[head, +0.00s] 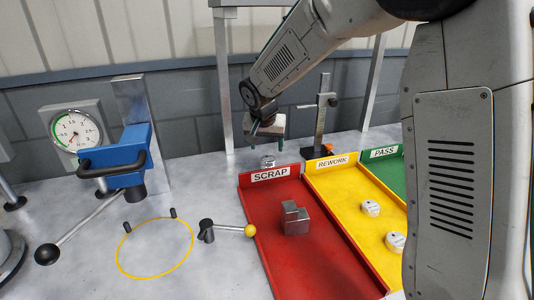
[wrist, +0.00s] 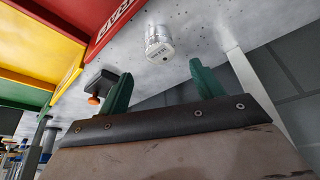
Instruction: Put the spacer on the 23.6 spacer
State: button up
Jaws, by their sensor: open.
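A short silvery cylinder, apparently a spacer (wrist: 158,43), stands on the grey table behind the red tray. It also shows small in the head view (head: 268,162). It carries a small label that I cannot read, and I cannot tell whether it is one piece or two stacked. My gripper (head: 266,138) hangs above and near it. In the wrist view my gripper (wrist: 161,86) has its two green fingers wide apart with nothing between them; the cylinder lies beyond the fingertips, apart from them. I cannot tell which piece is the 23.6 spacer.
The red SCRAP tray (head: 248,202) holds a metal block (head: 295,219). The yellow REWORK tray (head: 330,190) holds two white round pieces (head: 371,208). A green PASS tray (head: 391,166), a vertical stand (head: 321,125) and a blue press (head: 120,155) stand nearby.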

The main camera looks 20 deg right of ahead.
jog(key=s+d+r+n, duration=0.1)
jog(key=s+r, duration=0.3)
jog(key=s, duration=0.3)
jog(key=s+d+r+g, duration=0.1)
jog(key=s+d+r, duration=0.15)
jog(key=s, duration=0.45)
jog(key=s+d+r+n, duration=0.1)
jog(key=s+r, duration=0.4)
jog(key=s, duration=0.2)
jog(key=s+f+n+g+y, duration=0.1)
jog(key=s+f+n+y, duration=0.1)
jog(key=s, duration=1.7)
jog(key=shift+s+f+n+g, duration=0.2)
jog(key=shift+f+n+g, duration=0.2)
jog(key=shift+f+n, duration=0.3)
